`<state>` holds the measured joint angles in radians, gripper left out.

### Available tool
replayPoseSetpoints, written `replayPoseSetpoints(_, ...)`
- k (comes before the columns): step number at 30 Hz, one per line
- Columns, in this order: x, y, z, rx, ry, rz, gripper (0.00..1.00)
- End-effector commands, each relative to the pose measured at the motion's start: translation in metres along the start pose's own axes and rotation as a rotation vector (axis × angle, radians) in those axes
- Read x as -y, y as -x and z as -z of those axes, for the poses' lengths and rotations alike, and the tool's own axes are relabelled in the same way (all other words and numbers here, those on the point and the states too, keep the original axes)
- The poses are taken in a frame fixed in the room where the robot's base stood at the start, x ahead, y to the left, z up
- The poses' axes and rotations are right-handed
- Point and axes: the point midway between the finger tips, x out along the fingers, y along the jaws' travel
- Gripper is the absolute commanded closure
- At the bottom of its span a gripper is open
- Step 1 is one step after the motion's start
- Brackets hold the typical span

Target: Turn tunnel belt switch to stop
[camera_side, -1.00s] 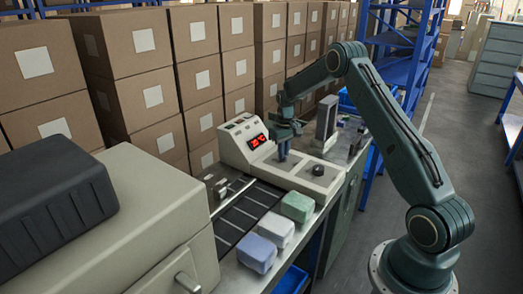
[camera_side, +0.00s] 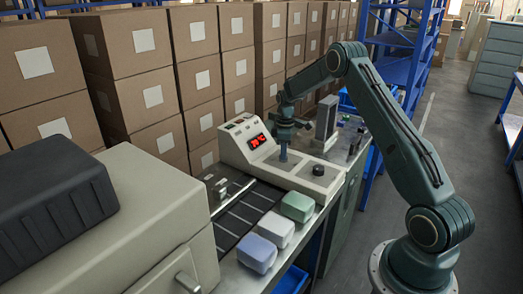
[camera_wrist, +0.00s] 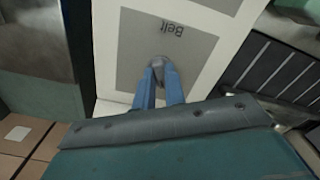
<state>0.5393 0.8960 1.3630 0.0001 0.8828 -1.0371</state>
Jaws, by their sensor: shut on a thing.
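The belt switch (camera_wrist: 158,64) is a small grey knob on a grey plate (camera_wrist: 190,45) marked "Belt" in the wrist view. My gripper (camera_wrist: 158,78) points at the plate with its two blue fingers closed on the knob. In the side view my gripper (camera_side: 283,152) reaches down onto the beige control panel (camera_side: 312,186), and its fingers hide the knob there. Which way the knob points cannot be told.
A second, black knob (camera_side: 318,170) sits on the panel to the right. Green (camera_side: 297,206), white (camera_side: 276,229) and lavender (camera_side: 257,253) blocks lie in front beside the dark slatted belt (camera_side: 245,212). Stacked cartons (camera_side: 185,80) stand behind.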

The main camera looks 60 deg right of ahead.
Motion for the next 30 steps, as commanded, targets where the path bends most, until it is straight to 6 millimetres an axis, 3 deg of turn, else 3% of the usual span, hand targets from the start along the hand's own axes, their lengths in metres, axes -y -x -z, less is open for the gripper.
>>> replayPoseSetpoints(16, -0.0002, 0.0004, 0.0002, -0.001, 0.043, -0.001, 1.0)
replayPoseSetpoints(17, -0.0002, 0.0004, 0.0002, -0.001, 0.043, -0.001, 0.86)
replayPoseSetpoints(20, -0.0002, 0.0004, 0.0002, -0.001, 0.042, -0.001, 0.67)
replayPoseSetpoints(30, -0.0001, 0.0009, 0.0001, 0.0, 0.041, -0.001, 0.66)
